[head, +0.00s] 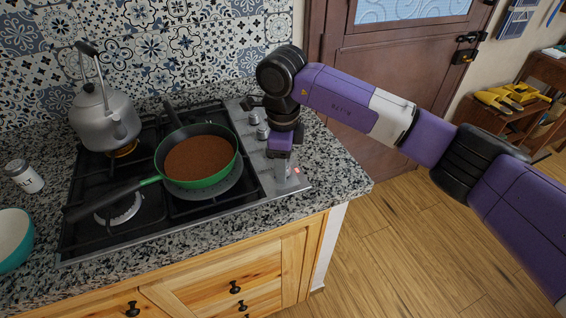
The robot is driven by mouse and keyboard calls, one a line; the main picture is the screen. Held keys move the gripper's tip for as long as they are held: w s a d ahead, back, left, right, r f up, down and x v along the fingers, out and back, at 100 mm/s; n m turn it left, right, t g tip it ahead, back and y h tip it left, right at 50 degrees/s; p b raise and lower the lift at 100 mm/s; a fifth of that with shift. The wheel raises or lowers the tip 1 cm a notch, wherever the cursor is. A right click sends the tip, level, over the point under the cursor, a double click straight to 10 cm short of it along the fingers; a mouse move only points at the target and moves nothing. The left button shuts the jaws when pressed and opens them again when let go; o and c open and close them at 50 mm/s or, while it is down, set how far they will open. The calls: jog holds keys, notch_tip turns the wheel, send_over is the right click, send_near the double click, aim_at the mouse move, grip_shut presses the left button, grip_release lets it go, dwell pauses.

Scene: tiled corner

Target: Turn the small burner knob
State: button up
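The gas stove (70,240) is set in a speckled granite counter, with its knobs in a column on the metal strip at its right side. Two grey knobs show, the farther one (254,118) and a nearer one (263,131).
A green frying pan (201,160) with brown contents stands on the burners, its handle pointing lower left. A grey kettle (104,118) stands at the back left. A jar (25,176) and a teal bowl (14,240) sit on the left counter. The tiled wall (180,40) rises behind.

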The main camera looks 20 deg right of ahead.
jog(key=shift+f, duration=0.2)
grip_shut()
